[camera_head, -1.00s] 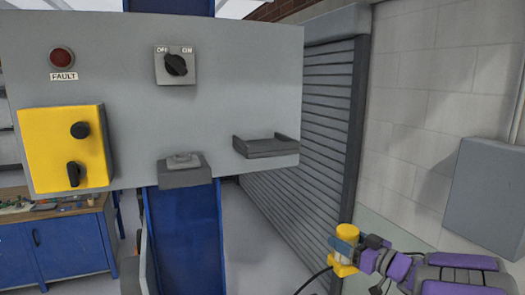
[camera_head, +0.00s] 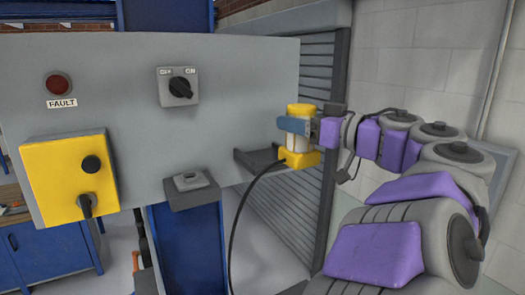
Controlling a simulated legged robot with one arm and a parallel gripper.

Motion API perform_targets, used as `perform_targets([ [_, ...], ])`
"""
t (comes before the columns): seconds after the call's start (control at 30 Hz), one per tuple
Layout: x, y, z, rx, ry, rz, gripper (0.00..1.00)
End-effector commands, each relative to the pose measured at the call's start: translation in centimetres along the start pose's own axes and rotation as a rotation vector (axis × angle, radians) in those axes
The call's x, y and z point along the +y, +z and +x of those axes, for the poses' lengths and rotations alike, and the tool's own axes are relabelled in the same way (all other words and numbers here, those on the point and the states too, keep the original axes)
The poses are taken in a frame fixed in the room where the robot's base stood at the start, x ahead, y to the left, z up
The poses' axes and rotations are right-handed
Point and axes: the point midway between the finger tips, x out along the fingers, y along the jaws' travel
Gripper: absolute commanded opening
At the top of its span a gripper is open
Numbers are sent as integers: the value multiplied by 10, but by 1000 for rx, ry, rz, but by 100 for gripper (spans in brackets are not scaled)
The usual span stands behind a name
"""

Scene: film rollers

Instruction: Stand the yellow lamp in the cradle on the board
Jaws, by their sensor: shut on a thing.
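The yellow lamp (camera_head: 300,158) is upright, with a yellow top, a pale middle and a square yellow base. A black cable runs from its base and hangs down. My gripper (camera_head: 292,125) comes from the right and its blue fingers are shut on the lamp's upper body. A dark grey tray-like cradle (camera_head: 245,158) with raised ends sticks out from the lower right of the grey board (camera_head: 230,80). The lamp stands in front of the cradle's right end and hides it. I cannot tell whether the lamp touches the cradle.
A smaller grey bracket (camera_head: 190,187) juts out below the board's middle. The board also carries a yellow switch box (camera_head: 60,170), a black rotary switch (camera_head: 178,88) and a red fault light (camera_head: 58,84). A roller shutter (camera_head: 320,80) stands behind on the right.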

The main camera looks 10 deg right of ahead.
Motion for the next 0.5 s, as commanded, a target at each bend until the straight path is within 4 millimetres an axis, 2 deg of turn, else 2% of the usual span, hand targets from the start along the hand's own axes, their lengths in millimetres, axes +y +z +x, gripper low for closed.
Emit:
perform_targets([
  [0.03,-4,-6,2,0,-3,-2,0],
  [0.17,-8,-9,15,-1,-8,-1,0],
  [0.5,12,-1,90,-4,-11,-6,0],
])
